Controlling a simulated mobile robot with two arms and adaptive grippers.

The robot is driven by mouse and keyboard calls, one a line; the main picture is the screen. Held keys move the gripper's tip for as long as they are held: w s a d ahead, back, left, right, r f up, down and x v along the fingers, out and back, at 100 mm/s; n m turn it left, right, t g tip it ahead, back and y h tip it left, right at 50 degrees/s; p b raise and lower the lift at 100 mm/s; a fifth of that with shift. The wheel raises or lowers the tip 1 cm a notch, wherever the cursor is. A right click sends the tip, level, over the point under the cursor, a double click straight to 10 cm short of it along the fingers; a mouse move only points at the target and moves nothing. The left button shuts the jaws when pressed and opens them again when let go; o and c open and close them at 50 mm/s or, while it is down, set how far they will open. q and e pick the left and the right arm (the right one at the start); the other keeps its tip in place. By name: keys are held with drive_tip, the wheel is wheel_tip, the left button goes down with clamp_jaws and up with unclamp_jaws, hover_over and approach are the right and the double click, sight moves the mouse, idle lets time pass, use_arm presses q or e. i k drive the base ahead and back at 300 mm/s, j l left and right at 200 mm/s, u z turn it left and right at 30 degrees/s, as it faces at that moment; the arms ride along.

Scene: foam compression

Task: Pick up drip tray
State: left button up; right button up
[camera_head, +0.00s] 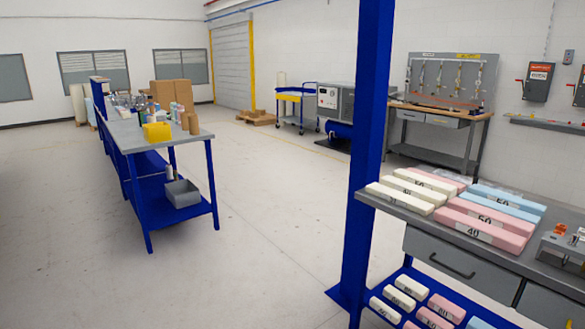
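Neither of my grippers is in view. I cannot pick out a drip tray with certainty. A small grey open-topped bin (182,193) sits on the blue lower shelf (152,214) of the long table at left, near its front right corner. A flat dark and reddish strip (440,102) lies on the back workbench below a grey tool panel (449,76); it is too small to tell what it is.
A blue post (369,150) rises in the foreground. Right of it, a grey bench holds several numbered foam blocks (487,220), with more on its lower shelf. The left table (127,134) carries bottles and a yellow block (157,132). Open floor (270,230) lies between.

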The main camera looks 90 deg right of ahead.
sight(467, 181)
drive_tip(key=z, duration=3.95)
drive_tip(key=i+j, duration=0.15)
drive_tip(key=j, duration=0.15)
drive_tip(key=i+j+u, duration=0.15)
drive_tip(key=j, duration=0.2)
